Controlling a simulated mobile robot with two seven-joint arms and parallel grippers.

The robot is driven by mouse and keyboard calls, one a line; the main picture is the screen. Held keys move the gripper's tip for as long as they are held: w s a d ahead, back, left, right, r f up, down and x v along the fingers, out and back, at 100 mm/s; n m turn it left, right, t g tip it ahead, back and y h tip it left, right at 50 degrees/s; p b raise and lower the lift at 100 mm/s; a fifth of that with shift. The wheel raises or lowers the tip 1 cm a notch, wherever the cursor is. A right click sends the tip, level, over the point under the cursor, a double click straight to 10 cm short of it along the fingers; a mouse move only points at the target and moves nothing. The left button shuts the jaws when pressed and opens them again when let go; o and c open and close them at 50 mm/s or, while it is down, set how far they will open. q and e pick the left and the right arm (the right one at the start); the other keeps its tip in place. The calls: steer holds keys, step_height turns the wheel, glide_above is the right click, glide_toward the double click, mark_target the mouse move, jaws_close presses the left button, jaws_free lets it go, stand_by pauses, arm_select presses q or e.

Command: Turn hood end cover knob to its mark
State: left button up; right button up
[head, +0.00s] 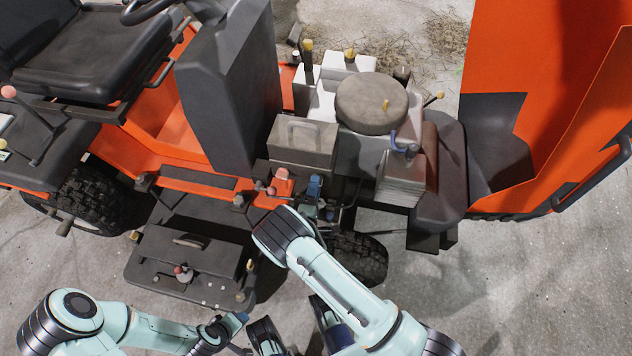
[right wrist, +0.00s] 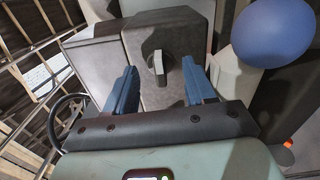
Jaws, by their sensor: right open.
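The knob (right wrist: 158,62) shows in the right wrist view as a pale, upright bar on a grey face. The end cover (right wrist: 150,98) is the dark grey, angular block behind it. My right gripper (right wrist: 160,88) is open there, with one blue finger on each side of the knob and a gap to it on both sides. I cannot make out a mark. In the head view my right gripper (head: 315,188) shows as small blue parts beyond my arm; the knob cannot be made out.
The raised orange hood (head: 545,90) stands at the right. A round grey cap (head: 371,103) and a handled box (head: 300,142) crowd the engine bay. Concrete floor (head: 520,290) is clear at lower right.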

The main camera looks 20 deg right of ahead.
steer(key=shift+p+v, duration=0.55)
steer(key=shift+v, duration=2.25)
